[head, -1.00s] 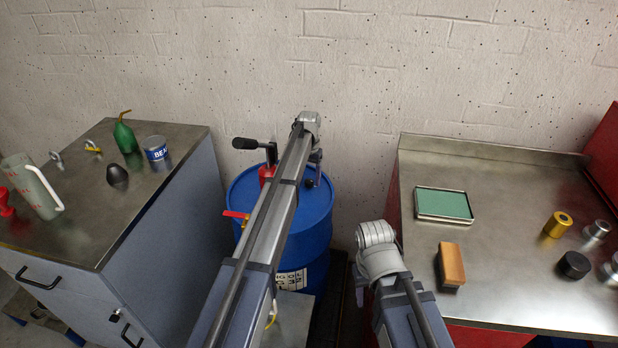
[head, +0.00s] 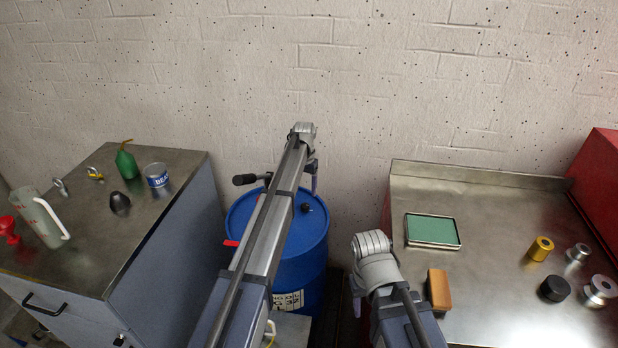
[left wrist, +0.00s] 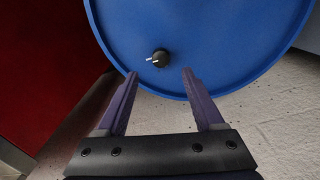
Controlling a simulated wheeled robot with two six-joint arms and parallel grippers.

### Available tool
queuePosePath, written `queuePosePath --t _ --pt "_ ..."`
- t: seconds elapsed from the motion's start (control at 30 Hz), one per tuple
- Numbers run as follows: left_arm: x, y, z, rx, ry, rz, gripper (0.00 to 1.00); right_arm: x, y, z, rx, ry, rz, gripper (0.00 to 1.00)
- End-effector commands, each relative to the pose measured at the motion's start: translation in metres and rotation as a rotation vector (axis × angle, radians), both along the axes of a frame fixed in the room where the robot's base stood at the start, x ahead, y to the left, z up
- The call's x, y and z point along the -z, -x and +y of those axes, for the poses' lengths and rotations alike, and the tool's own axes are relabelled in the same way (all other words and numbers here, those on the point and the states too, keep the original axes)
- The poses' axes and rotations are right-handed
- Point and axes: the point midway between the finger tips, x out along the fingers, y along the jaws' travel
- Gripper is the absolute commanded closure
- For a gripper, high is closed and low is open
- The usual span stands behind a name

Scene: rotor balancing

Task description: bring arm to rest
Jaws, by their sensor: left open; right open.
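My left arm reaches up the middle of the head view. Its gripper (head: 313,178) hangs above the blue drum (head: 312,245), partly hidden by the arm. In the left wrist view the left gripper (left wrist: 160,75) is open and empty, its fingers pointing at the drum top (left wrist: 215,45). A small black knob or cap (left wrist: 160,57) on the drum lies just past the fingertips, in line with the gap. My right arm is folded low beside the right bench; its gripper (head: 357,285) mostly hides under the wrist, with nothing visible in it.
The left cabinet (head: 75,235) carries a green oil can (head: 126,163), a tin (head: 157,176) and a jug (head: 42,218). The right bench (head: 490,285) holds a green-topped tray (head: 433,230), an orange-brown block (head: 439,289) near my right wrist and several round metal parts. A wall stands behind the drum.

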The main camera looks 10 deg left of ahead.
Motion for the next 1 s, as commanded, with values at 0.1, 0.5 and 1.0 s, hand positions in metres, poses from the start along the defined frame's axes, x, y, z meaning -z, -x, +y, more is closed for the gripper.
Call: queuePosePath --t 0.1,0.5,1.0 --pt "-0.002 0.035 -0.018 0.013 -0.006 0.004 0.31 -0.002 0.0 0.0 0.0 0.0 0.0 0.5" --pt "-0.011 0.298 -0.103 0.089 -0.07 0.027 0.31 -0.01 0.0 0.0 0.0 0.0 0.0 0.5" --pt "-0.015 0.414 -0.112 0.122 -0.108 0.03 0.31 -0.013 0.0 0.0 0.0 0.0 0.0 0.5"
